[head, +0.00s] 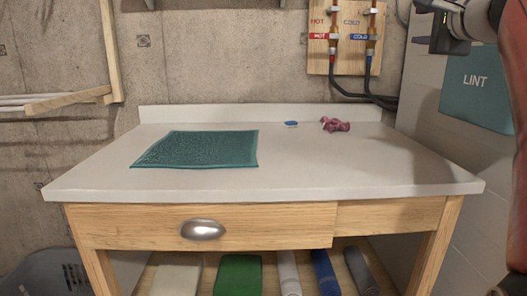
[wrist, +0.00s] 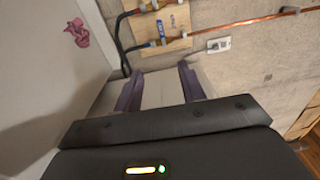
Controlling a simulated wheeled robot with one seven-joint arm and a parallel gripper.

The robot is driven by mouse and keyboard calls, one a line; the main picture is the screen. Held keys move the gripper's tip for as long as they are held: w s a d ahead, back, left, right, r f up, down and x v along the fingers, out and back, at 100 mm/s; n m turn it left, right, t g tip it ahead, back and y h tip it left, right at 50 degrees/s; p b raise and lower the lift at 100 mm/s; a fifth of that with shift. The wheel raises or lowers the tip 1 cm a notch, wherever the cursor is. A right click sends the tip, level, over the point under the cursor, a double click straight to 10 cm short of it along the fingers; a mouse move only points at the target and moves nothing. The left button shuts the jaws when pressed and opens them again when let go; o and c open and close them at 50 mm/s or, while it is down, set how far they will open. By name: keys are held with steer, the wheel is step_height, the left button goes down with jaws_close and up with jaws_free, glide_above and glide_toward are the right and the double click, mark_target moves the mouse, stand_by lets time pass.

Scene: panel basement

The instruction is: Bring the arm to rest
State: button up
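My arm reaches in along the right edge of the head view, and part of my gripper (head: 440,28) shows at the top right, raised well above the table. In the wrist view my gripper (wrist: 159,75) has its two purple-grey fingers apart, with nothing between them. It is clear of the table and of everything on it.
A pale table (head: 300,185) holds a teal mat (head: 197,149), a small blue item (head: 291,124) and a crumpled dark pink cloth (head: 335,125). Hot and cold pipes run on a wooden board (head: 346,38) behind. A teal LINT bin (head: 480,92) hangs at right.

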steer(key=s+a+f+n+g, duration=0.3)
steer(key=s+a+f+n, duration=0.15)
steer(key=f, duration=0.65)
steer(key=s+a+f+n+g, duration=0.3)
steer(key=s+a+f, duration=0.2)
steer(key=f, duration=0.6)
steer(key=s+a+f+n+g, duration=0.3)
steer(key=s+a+f+n, duration=0.15)
steer(key=f, duration=0.55)
steer(key=s+a+f+n+g, duration=0.1)
steer(key=s+f+n+g, duration=0.2)
steer(key=s+f, duration=1)
step_height(320, 180, down, 4)
steer(key=n, duration=0.2)
steer(key=shift+a+r+n+h, duration=0.15)
steer(key=shift+a+n+h, duration=0.15)
steer(key=shift+n, duration=0.1)
steer(key=shift+w+d, duration=0.1)
